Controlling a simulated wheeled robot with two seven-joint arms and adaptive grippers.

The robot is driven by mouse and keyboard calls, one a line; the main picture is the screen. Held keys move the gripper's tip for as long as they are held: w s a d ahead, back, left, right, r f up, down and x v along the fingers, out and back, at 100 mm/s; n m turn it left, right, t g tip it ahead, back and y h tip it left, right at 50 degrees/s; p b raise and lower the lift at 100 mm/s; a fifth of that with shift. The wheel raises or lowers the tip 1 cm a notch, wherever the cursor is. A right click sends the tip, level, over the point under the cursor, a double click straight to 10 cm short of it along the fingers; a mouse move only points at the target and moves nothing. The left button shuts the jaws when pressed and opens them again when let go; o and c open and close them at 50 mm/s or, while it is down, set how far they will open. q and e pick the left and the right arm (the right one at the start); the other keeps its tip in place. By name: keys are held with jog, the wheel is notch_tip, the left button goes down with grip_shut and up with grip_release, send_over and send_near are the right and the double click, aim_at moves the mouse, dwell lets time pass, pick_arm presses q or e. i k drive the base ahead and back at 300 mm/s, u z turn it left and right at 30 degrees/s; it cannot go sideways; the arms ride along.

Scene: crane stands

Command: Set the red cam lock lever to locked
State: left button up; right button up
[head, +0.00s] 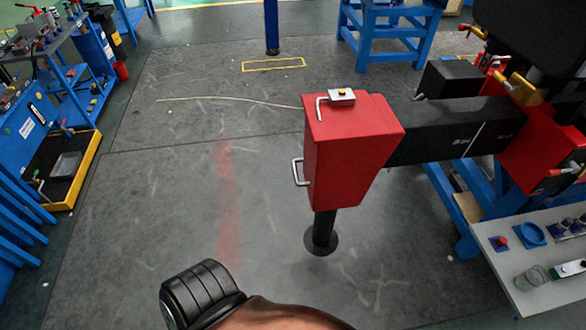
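A small red-ended lever (562,172) sits on the red housing (535,140) at the right side. Another red handle (472,31) shows higher up, near the upper right. I cannot tell which of them is the cam lock lever, nor its locked or unlocked position. A red box (350,145) stands at the outer end of the black beam (445,128). It has a bent silver handle (320,107) on top and a black leg with a round foot (321,242).
A grey table (515,245) at the lower right holds a red button, a blue ring and a glass. A blue frame (465,210) stands under the beam. Blue workbenches (30,130) line the left. The grey floor (190,180) left of the red box is mostly clear.

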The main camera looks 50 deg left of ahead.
aim_at(563, 171)
jog(key=u, duration=1.5)
jog(key=i, duration=0.5)
jog(key=z, duration=2.4)
jog(key=i, duration=0.35)
jog(key=u, duration=0.5)
